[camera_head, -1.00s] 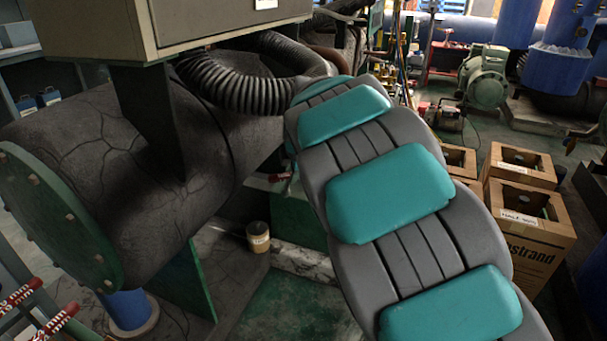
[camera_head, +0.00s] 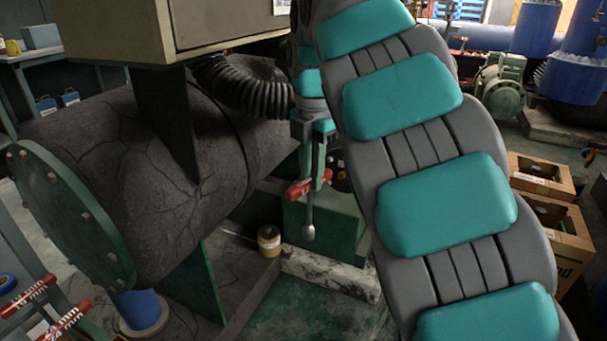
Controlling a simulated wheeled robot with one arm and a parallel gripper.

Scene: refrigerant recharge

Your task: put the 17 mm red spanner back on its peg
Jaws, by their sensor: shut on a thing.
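My gripper (camera_head: 314,182) is in the middle of the head view, pointing down, beside the dark tank. It is shut on a red spanner (camera_head: 299,189). A red part shows at the fingers, and a grey shaft with a rounded end (camera_head: 309,232) hangs below them. The fingers hide part of the spanner, and its size mark cannot be read. At the lower left, other red spanners (camera_head: 62,322) with white lettering lie on a grey rack, partly cut off by the frame. No empty peg can be made out.
A large cracked dark tank (camera_head: 110,150) with a green end flange fills the left. A grey cabinet (camera_head: 215,25) overhangs it. A small labelled tin (camera_head: 269,241) stands on the plinth below. Cardboard boxes (camera_head: 545,180) stand at the right.

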